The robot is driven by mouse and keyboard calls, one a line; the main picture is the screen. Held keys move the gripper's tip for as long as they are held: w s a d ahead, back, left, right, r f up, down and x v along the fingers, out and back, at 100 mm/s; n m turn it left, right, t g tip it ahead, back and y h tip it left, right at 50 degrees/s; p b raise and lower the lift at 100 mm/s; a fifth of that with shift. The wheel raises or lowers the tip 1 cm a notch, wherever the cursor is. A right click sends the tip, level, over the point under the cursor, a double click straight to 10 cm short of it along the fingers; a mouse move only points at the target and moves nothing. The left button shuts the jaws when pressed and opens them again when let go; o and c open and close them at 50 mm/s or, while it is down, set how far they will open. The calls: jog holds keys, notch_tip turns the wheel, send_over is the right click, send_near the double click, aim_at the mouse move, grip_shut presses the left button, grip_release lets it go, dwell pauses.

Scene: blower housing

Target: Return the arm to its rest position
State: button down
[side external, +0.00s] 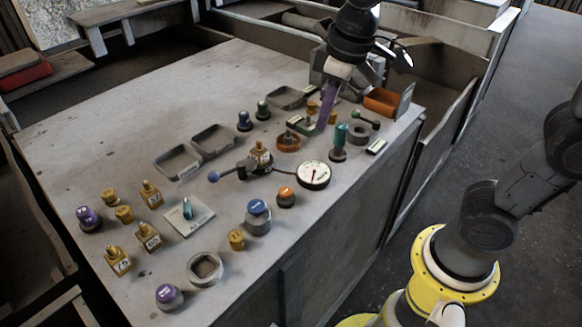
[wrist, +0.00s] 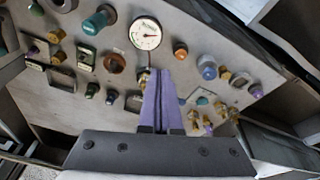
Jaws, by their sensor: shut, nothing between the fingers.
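My gripper (side external: 324,126) is over the far right part of the grey worktop (side external: 100,145) in the side view. Its long purple fingers point down and are together, with nothing between them. In the wrist view the gripper (wrist: 160,72) shows as two purple fingers pressed side by side, above the table. The side view does not clearly show the gap between the fingertips and the things below. The white round dial (side external: 314,175) stands nearer the front of the table; it also shows at the top of the wrist view (wrist: 145,33).
Near the fingers are an orange ring (side external: 288,142), a teal-handled part (side external: 339,140) and an orange bin (side external: 382,101). Empty grey trays (side external: 178,162) lie mid-table. Several brass weights (side external: 118,260) and purple-topped knobs (side external: 168,296) stand at the left and front. The far left tabletop is bare.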

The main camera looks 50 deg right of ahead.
jog(key=s+d+f+m+t, duration=0.1)
jog(key=s+d+m, duration=0.1)
jog(key=s, duration=0.5)
jog(key=s+d+f+m+t, duration=0.1)
jog(key=s+d+m+t, duration=0.1)
jog(key=s+d, duration=0.2)
jog(key=s, duration=0.3)
jog(key=shift+d, duration=0.1)
dwell(0.7)
